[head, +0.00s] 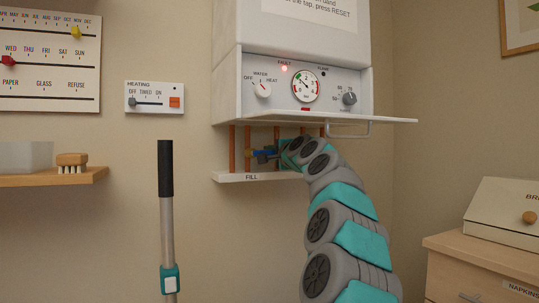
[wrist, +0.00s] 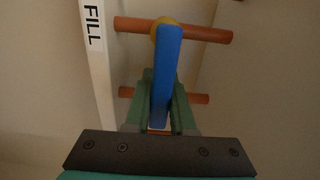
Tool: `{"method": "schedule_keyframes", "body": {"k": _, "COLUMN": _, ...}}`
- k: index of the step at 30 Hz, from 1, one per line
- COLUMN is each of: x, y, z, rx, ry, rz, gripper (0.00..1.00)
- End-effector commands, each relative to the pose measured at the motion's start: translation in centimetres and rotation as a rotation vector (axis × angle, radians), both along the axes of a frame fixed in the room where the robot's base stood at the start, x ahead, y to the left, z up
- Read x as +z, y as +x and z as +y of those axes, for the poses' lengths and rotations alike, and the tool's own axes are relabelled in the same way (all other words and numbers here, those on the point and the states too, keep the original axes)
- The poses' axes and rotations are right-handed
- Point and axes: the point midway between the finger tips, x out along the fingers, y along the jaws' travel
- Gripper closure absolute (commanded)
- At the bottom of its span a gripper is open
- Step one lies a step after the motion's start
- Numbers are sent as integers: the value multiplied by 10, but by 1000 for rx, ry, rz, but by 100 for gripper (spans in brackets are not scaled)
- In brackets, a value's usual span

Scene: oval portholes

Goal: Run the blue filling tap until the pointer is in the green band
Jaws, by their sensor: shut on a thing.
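The blue filling tap (head: 264,153) sits among copper pipes under the boiler, above the FILL strip (head: 252,177). In the wrist view its long blue handle (wrist: 168,65) stands between the green fingers of my gripper (wrist: 160,92), which is shut on it. A yellow hub shows behind the handle's far end. In the head view my gripper (head: 286,153) is at the tap, partly hidden by my arm. The round pressure gauge (head: 305,86) is on the boiler panel. Its dark pointer seems to lean up and left; its exact place against the green band is too small to tell.
The red FAULT lamp (head: 284,68) is lit. The lowered flap (head: 330,119) juts out just above my gripper. Copper pipes (wrist: 185,30) run close by the tap. A shelf with a brush (head: 72,160) is at left, a cabinet (head: 485,262) at right.

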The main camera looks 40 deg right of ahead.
Motion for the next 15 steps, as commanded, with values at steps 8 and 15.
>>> {"method": "schedule_keyframes", "body": {"k": 8, "x": 0, "y": 0, "z": 0, "rx": 0, "ry": 0, "rz": 0, "gripper": 53}}
{"method": "schedule_keyframes", "body": {"k": 15, "x": 0, "y": 0, "z": 0, "rx": 0, "ry": 0, "rz": 0, "gripper": 48}}
